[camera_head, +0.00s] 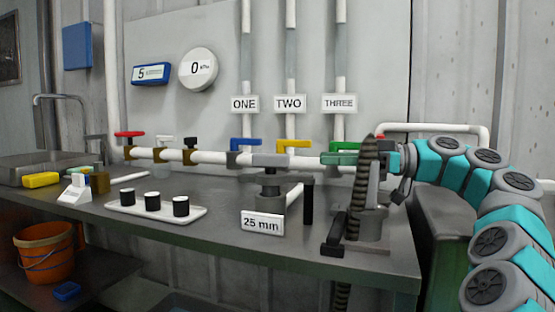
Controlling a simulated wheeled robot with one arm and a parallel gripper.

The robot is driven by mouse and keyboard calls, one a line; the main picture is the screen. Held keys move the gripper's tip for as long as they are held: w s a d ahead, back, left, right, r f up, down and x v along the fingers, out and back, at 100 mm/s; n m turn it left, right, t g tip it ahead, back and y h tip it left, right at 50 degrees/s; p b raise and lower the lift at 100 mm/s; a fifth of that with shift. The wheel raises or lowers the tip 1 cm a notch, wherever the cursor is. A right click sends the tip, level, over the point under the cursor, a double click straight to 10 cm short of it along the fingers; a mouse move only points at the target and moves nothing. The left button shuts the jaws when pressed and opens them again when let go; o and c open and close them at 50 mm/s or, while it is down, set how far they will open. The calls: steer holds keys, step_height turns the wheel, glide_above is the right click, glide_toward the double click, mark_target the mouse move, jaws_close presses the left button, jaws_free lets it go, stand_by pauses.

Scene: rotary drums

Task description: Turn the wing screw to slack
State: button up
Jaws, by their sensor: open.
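No part is plainly a wing screw; I cannot tell which one it is.
Behind runs a white pipe (212,157) with red, white, black, blue, yellow and green handles. A white tray (155,212) with black-topped pots, a yellow block (41,180) and a sink (45,160) are left. The bench front (200,240) is mostly clear. An orange bucket (45,252) sits below.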

mark_target(278, 158)
steer(key=a, duration=0.3)
steer(key=w+a, duration=0.1)
steer(key=a, duration=0.7)
steer(key=shift+w+a, duration=0.15)
steer(key=shift+a, duration=0.05)
steer(key=shift+c, duration=0.3)
jaws_close()
